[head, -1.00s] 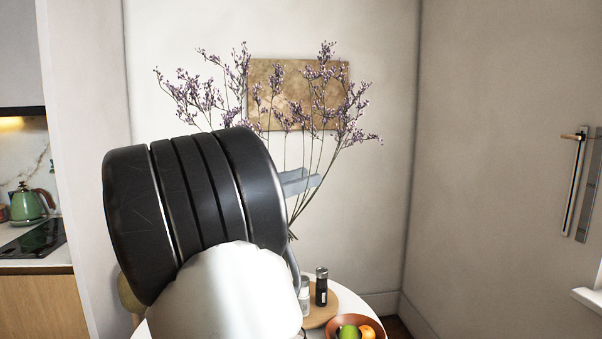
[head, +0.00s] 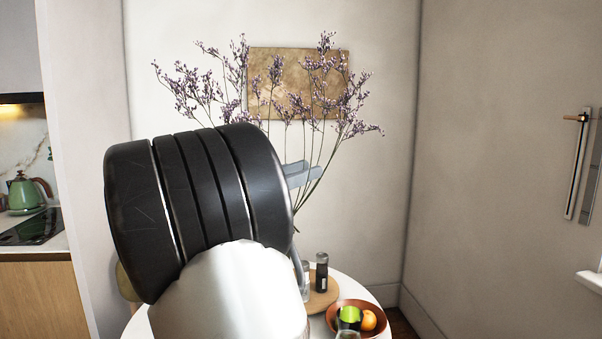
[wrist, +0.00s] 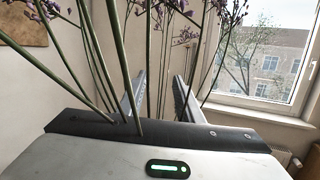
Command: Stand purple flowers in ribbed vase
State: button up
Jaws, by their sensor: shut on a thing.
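The purple flowers (head: 356,98) are a bunch of long thin green stems with small purple heads, upright and fanned out above the table in the head view. My gripper (head: 303,174) is shut on their stems. In the wrist view, several stems (wrist: 114,52) rise past my gripper's fingers (wrist: 158,97). The stem ends hang in the air above the table. My own wrist hides part of the stems and table. A clear glass rim (head: 347,334) shows at the bottom edge; I cannot tell whether it is the ribbed vase.
The round white table (head: 372,294) holds a wooden board (head: 322,302) with a dark bottle (head: 321,272) and a glass shaker. A brown bowl (head: 333,308) of fruit stands beside it. A picture (head: 300,84) hangs on the wall behind. A window (wrist: 268,62) is at right in the wrist view.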

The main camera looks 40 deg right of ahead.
notch_tip(320, 180, down, 22)
jog(key=b, duration=0.8)
jog(key=shift+r, duration=0.15)
dwell(1.4)
jog(key=o, duration=1.1)
jog(key=shift+o, duration=0.2)
jog(key=p+v, duration=0.2)
jog(key=v, duration=1.5)
jog(key=shift+a+p, duration=0.25)
jog(key=shift+p, duration=0.15)
jog(key=shift+s, duration=0.1)
